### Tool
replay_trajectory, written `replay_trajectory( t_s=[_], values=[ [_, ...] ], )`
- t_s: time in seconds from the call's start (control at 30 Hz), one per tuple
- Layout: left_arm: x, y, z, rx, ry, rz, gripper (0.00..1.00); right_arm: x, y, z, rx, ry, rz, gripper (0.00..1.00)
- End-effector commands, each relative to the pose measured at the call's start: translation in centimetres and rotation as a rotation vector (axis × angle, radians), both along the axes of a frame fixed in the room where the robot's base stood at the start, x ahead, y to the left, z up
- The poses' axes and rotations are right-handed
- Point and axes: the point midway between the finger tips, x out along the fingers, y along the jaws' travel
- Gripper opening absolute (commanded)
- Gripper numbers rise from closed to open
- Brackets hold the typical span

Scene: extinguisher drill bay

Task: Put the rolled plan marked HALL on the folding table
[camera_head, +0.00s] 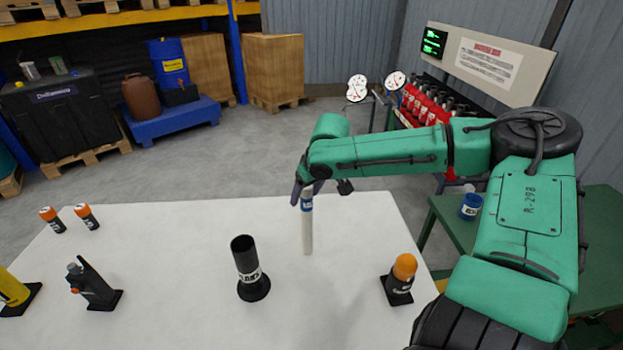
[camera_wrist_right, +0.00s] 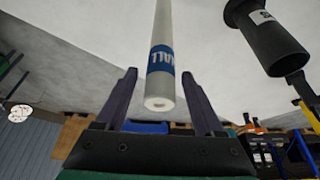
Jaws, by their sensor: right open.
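The rolled plan (camera_head: 307,232) is a slim white tube with a blue band, upright over a white-topped table (camera_head: 180,235). Its lower end appears to meet the tabletop. In the right wrist view the rolled plan (camera_wrist_right: 164,30) shows part of the word HALL on its band. My right gripper (camera_head: 305,190) is at the plan's upper end, and its dark fingers partly hide it. In the wrist view my right gripper (camera_wrist_right: 160,76) is open, one finger on each side of the plan, with gaps visible. My left gripper is not in view.
A black tube holder (camera_head: 247,265) stands left of the plan. An orange-topped item (camera_head: 400,278) stands to its right. Two small orange-capped items (camera_head: 86,215) stand at the table's left. A green table (camera_head: 590,235) with a blue cup (camera_head: 470,206) is at the right.

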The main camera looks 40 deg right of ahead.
Motion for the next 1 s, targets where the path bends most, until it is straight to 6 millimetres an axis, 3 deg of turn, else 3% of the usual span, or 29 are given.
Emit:
replay_trajectory(
  t_s=[0.2, 0.53, 1.0],
  values=[
    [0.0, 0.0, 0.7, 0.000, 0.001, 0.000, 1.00, -1.4, 0.3, 3.9, 0.004, -0.006, 0.002, 0.70],
    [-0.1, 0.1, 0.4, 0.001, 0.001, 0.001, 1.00, -3.2, 0.3, 8.1, 0.002, -0.005, 0.000, 0.70],
    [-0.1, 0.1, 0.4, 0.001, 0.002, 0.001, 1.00, -3.7, 0.3, 8.9, 0.000, 0.001, 0.001, 0.70]
  ],
)
